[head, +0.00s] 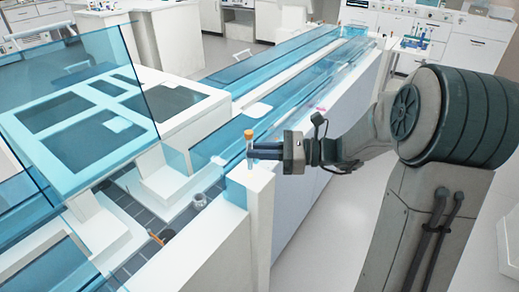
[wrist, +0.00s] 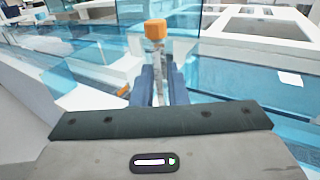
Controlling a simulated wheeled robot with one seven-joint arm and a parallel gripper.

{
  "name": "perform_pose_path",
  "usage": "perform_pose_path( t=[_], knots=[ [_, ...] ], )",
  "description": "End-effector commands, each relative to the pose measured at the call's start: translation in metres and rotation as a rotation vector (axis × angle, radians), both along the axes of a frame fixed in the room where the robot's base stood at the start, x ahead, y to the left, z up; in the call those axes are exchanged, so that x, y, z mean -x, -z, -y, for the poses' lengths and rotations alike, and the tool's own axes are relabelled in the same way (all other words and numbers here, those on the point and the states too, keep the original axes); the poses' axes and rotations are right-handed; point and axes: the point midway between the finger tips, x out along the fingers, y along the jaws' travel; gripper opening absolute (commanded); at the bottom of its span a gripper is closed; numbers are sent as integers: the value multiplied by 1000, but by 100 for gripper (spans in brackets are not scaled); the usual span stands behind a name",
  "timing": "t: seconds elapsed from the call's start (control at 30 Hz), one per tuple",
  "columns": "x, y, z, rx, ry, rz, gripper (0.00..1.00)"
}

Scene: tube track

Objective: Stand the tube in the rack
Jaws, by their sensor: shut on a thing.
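The tube (head: 249,150) is clear with an orange cap and stands about upright in my gripper (head: 256,153). My gripper is shut on it below the cap, above the end of a white wall of the bench. In the wrist view the orange cap (wrist: 155,30) rises above the two dark blue fingers (wrist: 160,82), which flank the tube's body. The fingers hide part of the body. I cannot make out the rack for certain; a small blue holder (head: 416,42) with items in it stands on a far counter at the upper right.
A long white bench has blue clear covers (head: 290,85) and a raised clear panel (head: 110,80) at left. A small grey cylinder (head: 199,201) and an orange-brown object (head: 161,236) sit in the lower track. The floor (head: 320,215) right of the bench is clear.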

Motion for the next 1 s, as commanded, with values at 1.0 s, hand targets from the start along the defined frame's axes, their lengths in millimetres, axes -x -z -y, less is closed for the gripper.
perform_pose_path(
  t=[1.0],
  knots=[
    [0, 12, 1, 0, 0, -1, 0]
  ],
)
